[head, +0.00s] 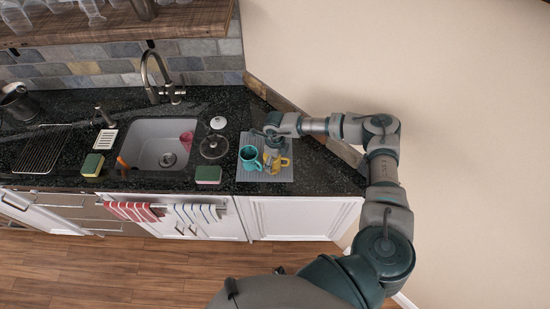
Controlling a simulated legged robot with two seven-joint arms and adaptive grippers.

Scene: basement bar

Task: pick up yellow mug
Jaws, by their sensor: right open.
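The yellow mug (278,165) stands on the grey ridged mat (246,176) on the dark counter, right of the sink. A teal mug (249,157) stands just left of it on the same mat. My right gripper (271,146) is open, right above and behind the yellow mug, with its fingers close to the mug's top. The gripper partly hides the mug, and I cannot tell whether they touch. My left gripper is out of view.
The sink (146,138) holds a pink cup (187,138). A glass lid (214,147) and a green sponge (208,174) lie between sink and mat. Another sponge (93,164) is left of the sink. The wall (450,110) closes off the right side.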

